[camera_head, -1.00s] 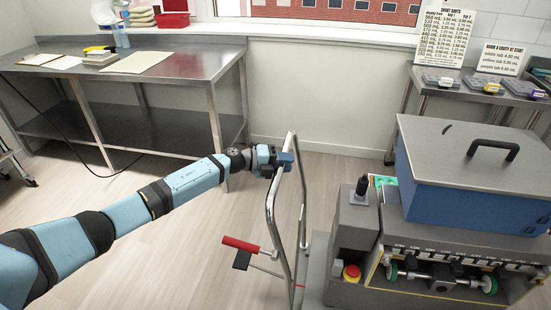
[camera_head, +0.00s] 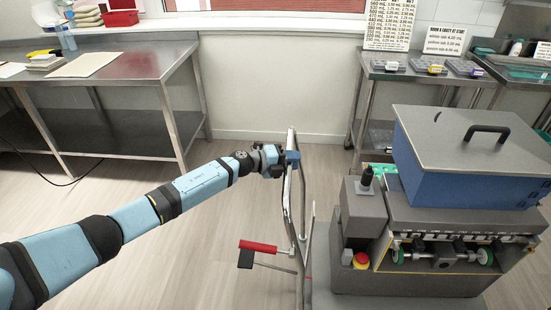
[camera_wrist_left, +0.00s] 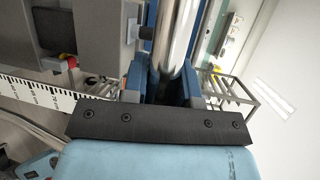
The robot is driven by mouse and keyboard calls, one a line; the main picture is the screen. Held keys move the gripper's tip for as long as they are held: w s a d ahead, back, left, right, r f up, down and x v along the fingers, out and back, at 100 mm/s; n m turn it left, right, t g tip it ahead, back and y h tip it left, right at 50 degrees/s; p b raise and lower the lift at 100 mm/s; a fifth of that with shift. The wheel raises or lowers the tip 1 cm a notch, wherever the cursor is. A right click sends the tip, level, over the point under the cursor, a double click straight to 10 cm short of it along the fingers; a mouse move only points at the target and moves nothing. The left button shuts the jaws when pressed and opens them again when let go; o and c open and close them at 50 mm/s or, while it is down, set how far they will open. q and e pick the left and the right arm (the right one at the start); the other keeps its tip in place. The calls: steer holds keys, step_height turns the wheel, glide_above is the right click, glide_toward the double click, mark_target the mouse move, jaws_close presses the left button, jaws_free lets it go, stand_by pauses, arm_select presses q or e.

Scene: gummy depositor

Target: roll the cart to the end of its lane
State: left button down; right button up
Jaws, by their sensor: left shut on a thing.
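The cart (camera_head: 399,300) is a grey platform with a bent metal push handle (camera_head: 288,207) at its left end. It carries the depositor machine (camera_head: 365,222) with a blue lidded hopper (camera_head: 470,160). My left gripper (camera_head: 291,158) is shut on the handle near its top. In the left wrist view the blue fingers (camera_wrist_left: 163,80) sit on both sides of the shiny handle tube (camera_wrist_left: 178,35). A red-gripped lever (camera_head: 258,247) with a black pad sticks out at the handle's lower left. My right gripper is not in view.
A steel table (camera_head: 150,82) with papers stands at the back left. A steel side table (camera_head: 405,75) with small trays and two signs stands at the back right. Wood floor (camera_head: 215,235) is clear left of the cart and below the window wall.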

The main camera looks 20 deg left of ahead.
arm_select(q)
steer(key=w+d+b, duration=0.1)
steer(key=w+d, duration=0.1)
steer(key=d, duration=0.6)
steer(key=w+d+b, duration=0.1)
steer(key=w+d, duration=0.1)
steer(key=d, duration=0.6)
steer(key=w+d+b, duration=0.2)
steer(key=d, duration=0.6)
steer(key=shift+w+d+f, duration=0.1)
steer(key=shift+w+d, duration=0.15)
steer(key=d, duration=0.1)
steer(key=d+b, duration=0.1)
steer(key=d, duration=0.1)
steer(key=shift+w+d+r, duration=0.2)
steer(key=shift+w+r, duration=0.15)
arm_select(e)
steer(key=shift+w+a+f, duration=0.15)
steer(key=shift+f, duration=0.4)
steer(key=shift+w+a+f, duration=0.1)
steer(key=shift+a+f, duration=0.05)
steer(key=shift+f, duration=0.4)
arm_select(q)
steer(key=c, duration=1.3)
jaws_free()
steer(key=o, duration=0.4)
steer(key=shift+s+a, duration=0.15)
steer(key=shift+a, duration=0.05)
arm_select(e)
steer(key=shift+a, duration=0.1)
